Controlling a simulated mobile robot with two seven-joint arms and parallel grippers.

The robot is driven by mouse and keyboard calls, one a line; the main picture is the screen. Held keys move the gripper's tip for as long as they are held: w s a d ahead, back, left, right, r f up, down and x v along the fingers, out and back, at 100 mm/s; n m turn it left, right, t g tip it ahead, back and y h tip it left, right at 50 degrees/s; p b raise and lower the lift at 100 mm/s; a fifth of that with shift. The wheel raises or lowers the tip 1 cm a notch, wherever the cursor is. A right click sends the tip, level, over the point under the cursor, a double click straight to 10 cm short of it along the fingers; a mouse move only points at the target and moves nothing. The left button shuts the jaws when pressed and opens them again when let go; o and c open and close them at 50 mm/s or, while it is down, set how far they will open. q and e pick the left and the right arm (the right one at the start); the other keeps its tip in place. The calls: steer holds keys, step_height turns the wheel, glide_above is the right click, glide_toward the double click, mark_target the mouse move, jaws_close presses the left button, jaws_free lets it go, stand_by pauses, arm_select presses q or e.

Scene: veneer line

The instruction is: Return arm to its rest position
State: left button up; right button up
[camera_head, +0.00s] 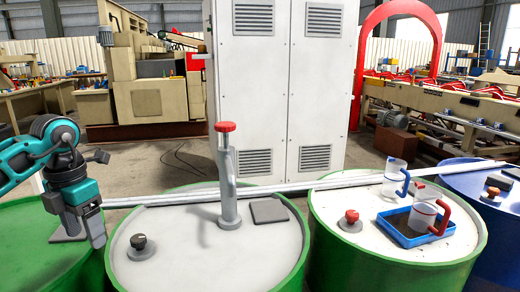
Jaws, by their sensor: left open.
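My left arm (30,155), teal and dark grey, comes in from the left over the left green barrel. My left gripper (88,232) points down over that barrel's top, open, with nothing seen between its fingers. One finger shows clearly near the barrel's right edge; the other is largely hidden. My right arm and gripper are not in view.
The middle green barrel (180,235) bears a grey post with a red cap (226,165), a dark knob (138,243) and a grey pad (269,210). The right barrel (370,250) bears a blue tray (405,238), clear jugs and a red knob (350,219). A white cabinet (285,90) stands behind.

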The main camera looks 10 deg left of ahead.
arm_select(q)
steer(key=w+d+f+m+t+h, duration=0.15)
steer(key=d+h, duration=0.25)
steer(key=d, duration=0.6)
steer(key=d+f+m+h, duration=0.1)
steer(key=d+f+h, duration=0.25)
steer(key=d, duration=0.65)
steer(key=s+d+r+n+t+h, duration=0.1)
steer(key=d+r+n+t+h, duration=0.7)
steer(key=d+r+h, duration=0.35)
steer(key=s+a+f+n+t+y, duration=0.1)
steer(key=a+f+n+t+y, duration=0.85)
steer(key=n+y, duration=1.25)
steer(key=s+a+f+n+g+h, duration=0.3)
steer(key=s+f+n+g, duration=0.7)
steer(key=s+f+g, duration=0.8)
steer(key=w+d+f+m+t+h, duration=0.1)
steer(key=w+d+f+t+h, duration=0.1)
steer(key=f+t, duration=0.7)
steer(key=shift+w+d+f+t, duration=0.2)
steer(key=shift+w+t, duration=0.2)
steer(key=shift+w, duration=0.1)
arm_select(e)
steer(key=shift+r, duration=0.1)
